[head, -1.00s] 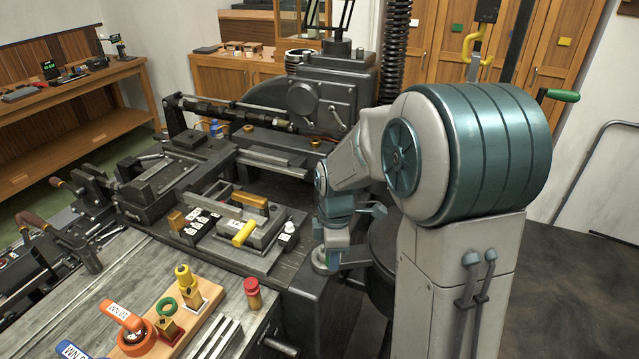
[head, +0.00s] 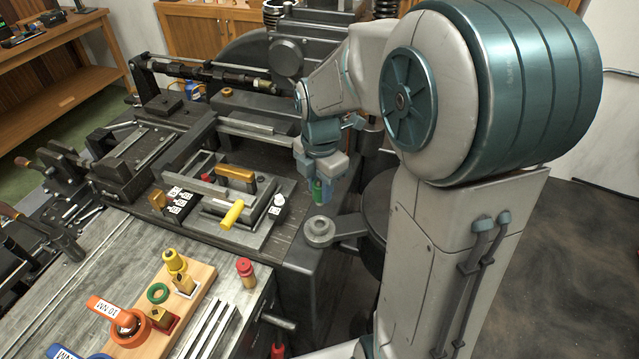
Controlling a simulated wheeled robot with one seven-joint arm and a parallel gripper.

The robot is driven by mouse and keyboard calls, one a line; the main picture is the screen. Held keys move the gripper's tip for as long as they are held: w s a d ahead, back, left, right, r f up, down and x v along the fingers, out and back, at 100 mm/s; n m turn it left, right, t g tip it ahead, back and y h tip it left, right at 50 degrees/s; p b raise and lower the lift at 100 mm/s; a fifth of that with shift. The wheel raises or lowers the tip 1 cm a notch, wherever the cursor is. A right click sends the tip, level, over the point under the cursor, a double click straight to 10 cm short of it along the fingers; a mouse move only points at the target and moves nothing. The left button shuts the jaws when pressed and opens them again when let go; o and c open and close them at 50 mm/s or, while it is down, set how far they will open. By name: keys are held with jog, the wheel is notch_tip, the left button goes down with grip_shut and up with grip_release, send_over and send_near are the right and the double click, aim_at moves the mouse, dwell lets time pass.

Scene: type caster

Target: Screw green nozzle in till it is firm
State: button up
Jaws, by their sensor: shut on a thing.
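The green nozzle (head: 317,188) shows as a small green piece between the fingers of my gripper (head: 318,194). My gripper points down and is shut on it. Much of the nozzle is hidden by the fingers, and its lower end is hard to make out. A grey round fitting with a hole (head: 320,230) sits on an arm beside the machine's corner. In the picture it is just below my gripper, with a small gap between them. I cannot tell whether the nozzle is in line with that hole.
A wooden rack (head: 187,310) at the front holds yellow pieces, a green ring (head: 158,293) and an orange-handled tool (head: 118,315). A red-capped piece (head: 246,271) stands beside it. A yellow handle (head: 231,214) lies on the machine bed. A dark round body (head: 378,215) is right of the fitting.

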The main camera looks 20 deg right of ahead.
aim_at(320, 204)
jog(key=shift+f+b, duration=2)
jog(key=shift+f, duration=0.9)
jog(key=shift+f+b, duration=0.6)
jog(key=shift+f, duration=0.6)
jog(key=o, duration=1)
jog(key=shift+r, duration=0.1)
jog(key=shift+o, duration=0.2)
jog(key=shift+r, duration=0.1)
notch_tip(320, 204, up, 14)
jog(key=shift+f, duration=0.2)
